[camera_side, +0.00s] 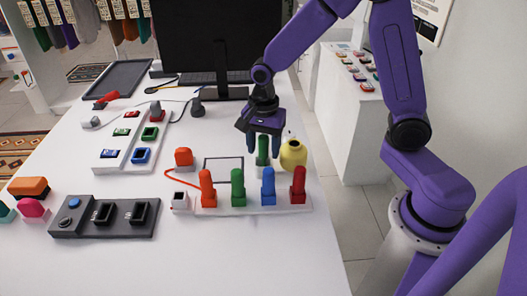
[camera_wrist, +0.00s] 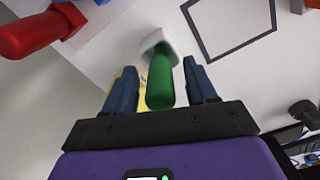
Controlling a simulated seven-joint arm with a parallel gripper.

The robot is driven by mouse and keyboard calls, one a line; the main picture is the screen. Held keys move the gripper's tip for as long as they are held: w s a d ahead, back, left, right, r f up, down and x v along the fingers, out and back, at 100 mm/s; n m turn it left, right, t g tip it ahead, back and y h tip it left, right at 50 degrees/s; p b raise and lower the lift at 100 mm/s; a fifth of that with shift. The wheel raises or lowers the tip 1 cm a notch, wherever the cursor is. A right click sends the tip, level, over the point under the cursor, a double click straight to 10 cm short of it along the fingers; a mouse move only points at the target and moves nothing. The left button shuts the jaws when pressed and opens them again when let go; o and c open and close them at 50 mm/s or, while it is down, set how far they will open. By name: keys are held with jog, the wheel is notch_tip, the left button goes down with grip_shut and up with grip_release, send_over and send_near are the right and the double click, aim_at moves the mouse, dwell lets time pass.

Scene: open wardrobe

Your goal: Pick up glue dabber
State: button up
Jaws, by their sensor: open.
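A green upright handle (camera_side: 263,151), which I take to be the glue dabber, stands behind the row of colored handles, beside a round yellow bottle (camera_side: 293,154). In the wrist view the green handle (camera_wrist: 160,82) is joined to a small white block (camera_wrist: 157,41). My gripper (camera_side: 264,148) is open and points down over it. In the wrist view, my gripper's (camera_wrist: 160,65) two blue fingers stand on either side of the handle, with visible gaps. Part of the yellow bottle (camera_wrist: 122,80) shows behind the left finger.
Orange (camera_side: 207,188), green (camera_side: 238,187), blue (camera_side: 268,186) and red (camera_side: 298,185) handles stand on a white tray (camera_side: 225,208) just in front. A monitor (camera_side: 215,45) is behind.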

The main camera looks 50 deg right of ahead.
jog(key=shift+f, duration=0.2)
grip_shut()
jog(key=shift+r, duration=0.15)
